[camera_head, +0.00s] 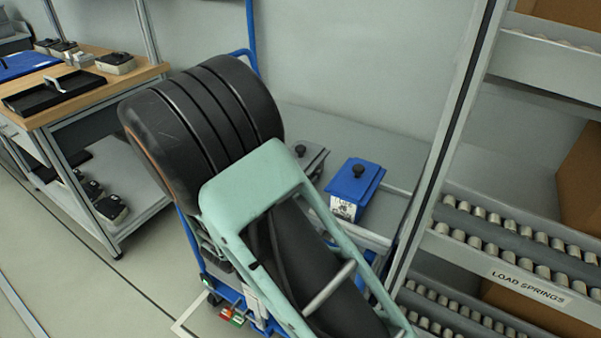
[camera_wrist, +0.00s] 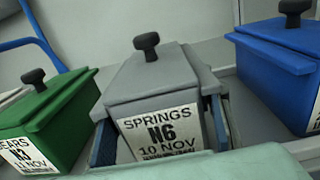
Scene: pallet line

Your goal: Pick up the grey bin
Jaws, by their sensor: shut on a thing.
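The grey bin (camera_wrist: 150,80) has a lid with a black knob and a label reading SPRINGS N6 10 NOV. It fills the middle of the wrist view. My gripper (camera_wrist: 162,132) has a finger at each side of the bin's front part and is shut on it. In the head view only the top of the grey bin (camera_head: 311,158) shows, behind my pale green arm; the gripper is hidden there. I cannot tell whether the bin is clear of the surface beneath it.
A green bin (camera_wrist: 45,115) stands left of the grey one and a blue bin (camera_wrist: 280,75) right; the blue one also shows in the head view (camera_head: 352,186). A roller rack (camera_head: 530,282) labelled LOAD SPRINGS stands right. A wooden-topped bench (camera_head: 85,85) is at left, with open floor before it.

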